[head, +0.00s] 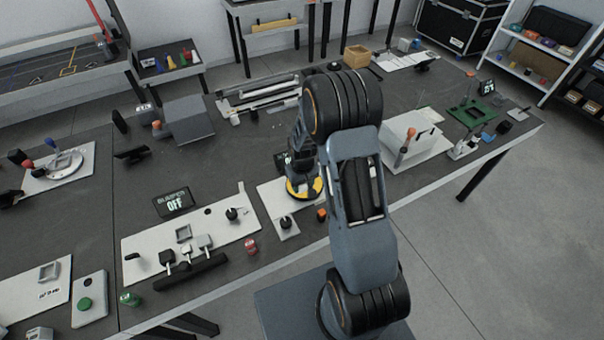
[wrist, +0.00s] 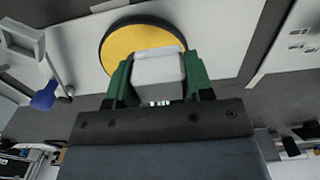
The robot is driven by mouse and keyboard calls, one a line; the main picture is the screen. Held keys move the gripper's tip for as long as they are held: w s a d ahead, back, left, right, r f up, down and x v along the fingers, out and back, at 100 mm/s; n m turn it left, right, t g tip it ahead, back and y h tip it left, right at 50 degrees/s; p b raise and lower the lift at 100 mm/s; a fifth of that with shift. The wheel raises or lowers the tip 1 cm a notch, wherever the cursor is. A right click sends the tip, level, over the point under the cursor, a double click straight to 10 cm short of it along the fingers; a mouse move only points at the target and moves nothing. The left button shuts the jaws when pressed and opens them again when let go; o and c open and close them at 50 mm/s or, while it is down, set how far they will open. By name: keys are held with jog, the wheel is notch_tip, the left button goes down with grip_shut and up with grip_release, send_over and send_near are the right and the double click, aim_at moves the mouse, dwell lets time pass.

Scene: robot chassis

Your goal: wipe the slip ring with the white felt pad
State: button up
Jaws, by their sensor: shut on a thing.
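The round yellow disc with a black rim, which I take for the slip ring (wrist: 140,38), lies on a pale plate in the wrist view. It also shows in the head view (head: 315,190), partly covered by my wrist. My gripper (wrist: 158,75) has green fingers shut on the white felt pad (wrist: 157,66), a pale block. The pad overlaps the near part of the yellow face in the wrist view. I cannot tell whether it touches the surface. In the head view my arm hides the fingers and the pad.
A plate with a black knob (head: 286,224) stands just in front of the disc, with an orange piece (head: 321,214) beside it. A buzzer panel (head: 192,238) is to the left. A white box (head: 411,139) stands to the right.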

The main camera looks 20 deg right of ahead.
jog(key=shift+r+p, duration=0.95)
jog(key=shift+r, duration=0.95)
